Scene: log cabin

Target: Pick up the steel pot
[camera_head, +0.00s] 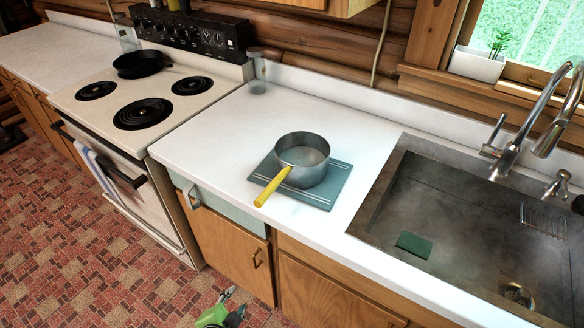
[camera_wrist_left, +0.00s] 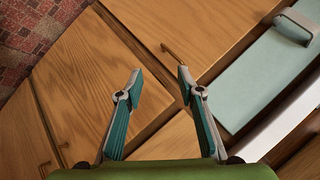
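The steel pot (camera_head: 303,158) stands upright on a blue-green board (camera_head: 330,188) on the white counter, between the stove and the sink. Its yellow handle (camera_head: 272,187) points toward the counter's front edge, down and left. My left gripper (camera_head: 235,309) shows at the bottom of the head view, low in front of the cabinets and well below the pot. In the left wrist view the left gripper (camera_wrist_left: 159,82) has its two fingers spread apart with nothing between them. The pot is not in the left wrist view. My right gripper is not in view.
The stove (camera_head: 140,95) with a black skillet (camera_head: 141,64) is at the left. The sink (camera_head: 470,220) with its faucet (camera_head: 530,130) is at the right. A glass jar (camera_head: 257,72) stands at the back. The counter around the board is clear.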

